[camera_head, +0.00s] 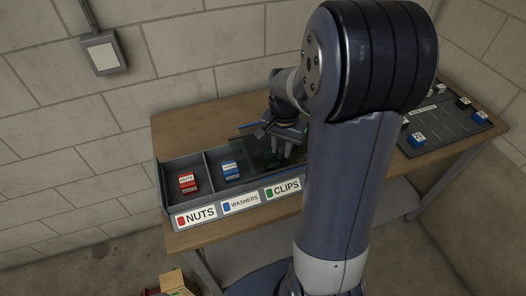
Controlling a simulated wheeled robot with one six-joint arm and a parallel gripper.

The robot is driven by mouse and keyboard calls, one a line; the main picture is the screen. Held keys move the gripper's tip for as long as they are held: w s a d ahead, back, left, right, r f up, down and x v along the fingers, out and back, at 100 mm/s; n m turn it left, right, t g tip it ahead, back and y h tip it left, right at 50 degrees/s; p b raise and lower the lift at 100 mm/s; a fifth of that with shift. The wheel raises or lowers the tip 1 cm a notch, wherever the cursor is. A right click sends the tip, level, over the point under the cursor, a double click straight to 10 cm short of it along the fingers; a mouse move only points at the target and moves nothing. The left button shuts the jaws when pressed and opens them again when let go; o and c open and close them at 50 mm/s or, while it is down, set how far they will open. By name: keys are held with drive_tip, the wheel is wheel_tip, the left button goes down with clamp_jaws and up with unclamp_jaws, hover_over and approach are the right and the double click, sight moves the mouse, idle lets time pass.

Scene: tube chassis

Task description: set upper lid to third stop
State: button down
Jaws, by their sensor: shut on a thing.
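I see no lid with stops in this view. A grey open tray (166,190) with compartments stands on the wooden bench, with front labels for nuts, washers and clips. My gripper (283,153) points down into the clips compartment at the right. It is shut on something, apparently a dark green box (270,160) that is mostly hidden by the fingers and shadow. A red box (187,182) lies in the nuts compartment and a blue box (231,170) in the washers compartment. My arm hides the tray's right end.
A dark board (446,130) with lines and several small blocks lies on the bench at the right. The bench (185,122) is bare behind the tray. A wall switch box (104,52) is at upper left.

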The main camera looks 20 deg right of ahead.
sight(296, 152)
drive_tip(key=d, duration=0.4)
drive_tip(key=shift+d, duration=0.35)
drive_tip(key=c, duration=1.2)
unclamp_jaws()
drive_tip(key=shift+r, duration=0.1)
wheel_tip(296, 152, up, 11)
drive_tip(key=shift+b, duration=0.35)
drive_tip(key=shift+f, duration=0.2)
